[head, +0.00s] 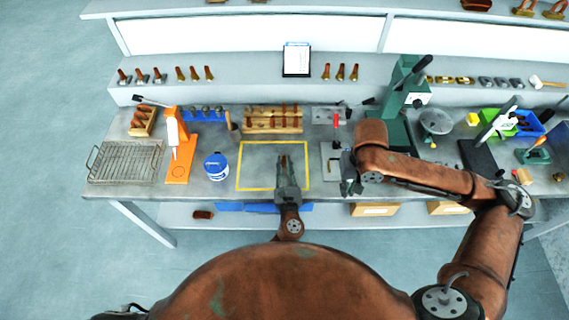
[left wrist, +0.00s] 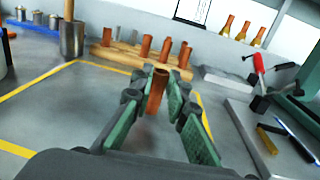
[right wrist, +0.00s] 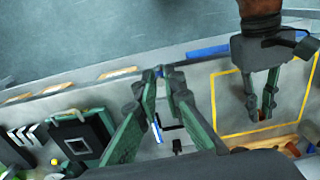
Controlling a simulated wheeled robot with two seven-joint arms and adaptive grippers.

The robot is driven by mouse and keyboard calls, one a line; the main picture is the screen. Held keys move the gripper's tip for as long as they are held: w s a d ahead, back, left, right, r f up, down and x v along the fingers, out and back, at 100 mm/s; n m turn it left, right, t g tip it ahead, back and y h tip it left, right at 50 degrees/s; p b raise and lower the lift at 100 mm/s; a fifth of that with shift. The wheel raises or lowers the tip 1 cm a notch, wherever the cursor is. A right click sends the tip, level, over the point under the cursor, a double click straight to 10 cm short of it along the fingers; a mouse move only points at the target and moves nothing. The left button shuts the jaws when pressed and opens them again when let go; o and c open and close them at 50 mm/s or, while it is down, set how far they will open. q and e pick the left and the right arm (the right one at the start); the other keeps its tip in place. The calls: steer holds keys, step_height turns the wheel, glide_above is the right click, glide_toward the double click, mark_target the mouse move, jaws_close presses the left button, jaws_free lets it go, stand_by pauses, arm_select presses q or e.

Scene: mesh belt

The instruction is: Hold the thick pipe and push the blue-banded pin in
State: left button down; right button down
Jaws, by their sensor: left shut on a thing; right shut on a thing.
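My left gripper (head: 284,166) is above the yellow-outlined area, shut on an upright copper-coloured thick pipe (left wrist: 157,92), whose open upper end stands between the fingers in the left wrist view. My right gripper (head: 350,186) is to the right of it, near the bench's front edge. Its fingertips (right wrist: 161,74) are close together on something small, which I take for the blue-banded pin. The two grippers are apart, and my left gripper also shows in the right wrist view (right wrist: 262,108).
A wooden rack (head: 272,112) with copper pieces stands behind the yellow outline (head: 240,180). A blue tub (head: 216,167) and an orange stand (head: 179,160) are to its left. A green press (head: 405,90) rises behind.

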arm_select(q)
steer(key=shift+f+b, duration=0.4)
steer(key=shift+f, duration=0.2)
stand_by(0.3)
stand_by(0.3)
steer(key=c, duration=1.9)
jaws_free()
steer(key=shift+c, duration=0.4)
jaws_close()
